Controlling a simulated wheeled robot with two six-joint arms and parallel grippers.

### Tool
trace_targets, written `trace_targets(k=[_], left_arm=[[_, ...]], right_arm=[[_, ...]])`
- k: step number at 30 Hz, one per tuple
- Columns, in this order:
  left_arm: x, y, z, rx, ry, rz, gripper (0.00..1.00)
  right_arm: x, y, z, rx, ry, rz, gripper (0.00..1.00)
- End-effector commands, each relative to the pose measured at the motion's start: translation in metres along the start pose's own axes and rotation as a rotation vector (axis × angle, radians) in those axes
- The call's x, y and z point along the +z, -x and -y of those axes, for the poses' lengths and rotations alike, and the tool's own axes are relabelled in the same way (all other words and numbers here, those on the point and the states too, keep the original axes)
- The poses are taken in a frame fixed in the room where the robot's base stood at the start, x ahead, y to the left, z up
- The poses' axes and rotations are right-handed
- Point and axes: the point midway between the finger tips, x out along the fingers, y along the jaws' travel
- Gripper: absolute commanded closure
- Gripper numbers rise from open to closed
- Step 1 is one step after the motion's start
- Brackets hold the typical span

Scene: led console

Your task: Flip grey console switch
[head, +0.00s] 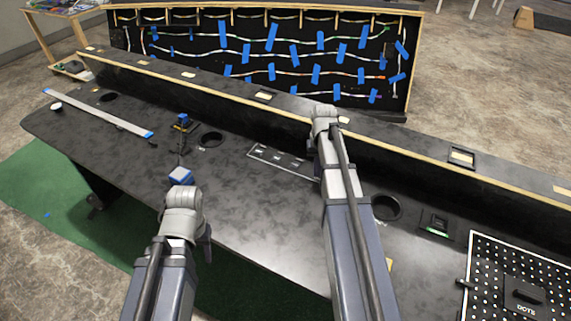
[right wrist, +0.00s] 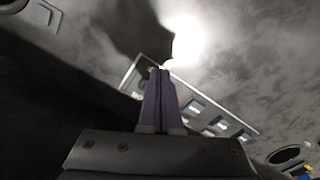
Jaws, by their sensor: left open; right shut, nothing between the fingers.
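A white-outlined switch panel (head: 258,147) is set in the black console top (head: 255,215). In the right wrist view the panel (right wrist: 222,108) holds a row of small pale grey switches (right wrist: 194,106); their positions are too small to tell. My right gripper (right wrist: 159,70) is shut and empty. Its purple fingers cover the panel's left part in that view, and I cannot tell whether they touch it. In the head view my right arm hides the panel's right end. My left gripper (head: 207,243) is open, low at the console's front edge, mostly hidden by its own wrist.
A raised ledge (head: 230,88) with a wooden edge runs behind the panel. A blue-and-white block (head: 180,176) and a small blue-topped device (head: 183,122) stand left of the panel. A perforated board (head: 500,275) lies at the right. Round holes (head: 386,207) open in the console.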

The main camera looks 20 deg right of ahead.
Motion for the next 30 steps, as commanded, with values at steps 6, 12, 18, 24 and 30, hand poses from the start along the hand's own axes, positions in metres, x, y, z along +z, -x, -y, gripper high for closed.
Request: trace_targets(k=[6,12,18,24,30], left_arm=[[0.0,-0.001,0.0,0.0,0.0,0.0,0.5],[0.0,-0.001,0.0,0.0,0.0,0.0,0.5],[0.0,-0.001,0.0,0.0,0.0,0.0,0.5],[0.0,-0.001,0.0,0.0,0.0,0.0,0.5],[0.0,-0.001,0.0,0.0,0.0,0.0,0.5]], right_arm=[[0.0,-0.001,0.0,0.0,0.0,0.0,1.0],[0.0,-0.001,0.0,0.0,0.0,0.0,1.0],[-0.004,-0.001,-0.002,0.0,0.0,0.0,1.0],[-0.009,-0.001,-0.005,0.0,0.0,0.0,1.0],[-0.014,-0.001,-0.008,0.0,0.0,-0.001,1.0]])
